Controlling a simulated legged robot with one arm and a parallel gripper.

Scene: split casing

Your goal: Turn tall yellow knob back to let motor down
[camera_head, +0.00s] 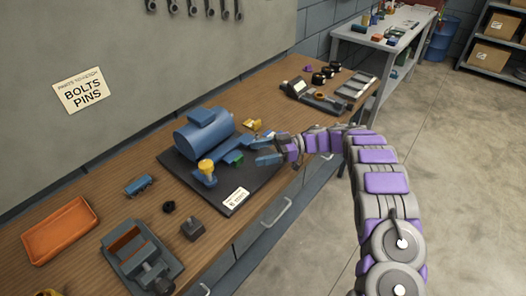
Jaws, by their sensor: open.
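The blue motor (196,142) is a large cylinder with a box on top, on a dark base plate (245,178) on the bench. A tall yellow knob (206,167) stands upright at the motor's front left, on a blue foot. A smaller yellow part (251,124) shows behind, to the right of the motor. My gripper (258,157) reaches in from the right over the plate's right part. It is open and empty, pointing left. It is apart from the tall knob, which is to its left.
A grey vise (142,258), an orange tray (60,230), a small blue part (138,185) and a dark block (193,229) occupy the bench's left. Tools and black parts (320,78) lie at its far right. A white label (236,198) is at the plate's front edge.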

